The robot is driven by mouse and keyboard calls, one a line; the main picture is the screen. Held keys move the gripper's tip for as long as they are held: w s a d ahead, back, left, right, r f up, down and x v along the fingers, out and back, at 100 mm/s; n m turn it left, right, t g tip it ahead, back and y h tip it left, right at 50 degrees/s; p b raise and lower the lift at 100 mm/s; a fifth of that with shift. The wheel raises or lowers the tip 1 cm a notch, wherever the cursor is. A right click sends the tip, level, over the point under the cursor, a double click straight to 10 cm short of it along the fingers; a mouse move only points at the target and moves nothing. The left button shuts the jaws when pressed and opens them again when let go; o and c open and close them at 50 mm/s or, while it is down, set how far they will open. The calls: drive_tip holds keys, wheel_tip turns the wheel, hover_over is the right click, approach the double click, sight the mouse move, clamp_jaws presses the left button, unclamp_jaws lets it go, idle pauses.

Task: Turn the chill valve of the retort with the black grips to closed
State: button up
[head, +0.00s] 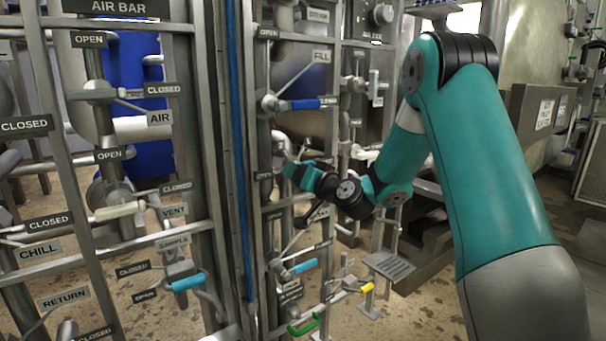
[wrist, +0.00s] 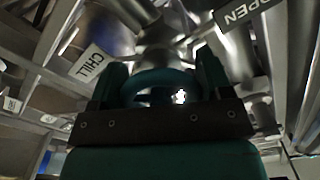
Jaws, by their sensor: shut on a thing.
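My gripper (head: 291,171) is at the middle pipe rack in the head view, below the FILL plate. In the wrist view my gripper (wrist: 161,76) has a finger on each side of a dark rounded piece and is shut on it. A CHILL plate (wrist: 91,62) is just left of the fingers and an OPEN plate (wrist: 239,12) is at the upper right, so the held piece appears to be the chill valve handle. Its colour and exact angle cannot be told in the dark. In the head view my gripper hides the handle.
The left rack carries another CHILL plate (head: 39,250) and a white-gripped lever (head: 118,211). A blue-gripped lever (head: 303,104) is above my gripper. Cyan (head: 303,267), green (head: 303,325) and yellow (head: 367,288) handles are below. A vertical blue pipe (head: 240,150) runs left of it.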

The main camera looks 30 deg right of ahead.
drive_tip(key=shift+m+p, duration=0.4)
drive_tip(key=shift+m, duration=1.2)
drive_tip(key=o, duration=0.9)
drive_tip(key=shift+a, duration=0.1)
drive_tip(key=s+b, duration=0.4)
drive_tip(key=s, duration=0.1)
drive_tip(key=s+b, duration=0.4)
drive_tip(key=s, duration=0.2)
drive_tip(key=s+b, duration=0.4)
drive_tip(key=s, duration=0.2)
drive_tip(key=shift+s+d, duration=0.25)
drive_tip(key=shift+d, duration=0.1)
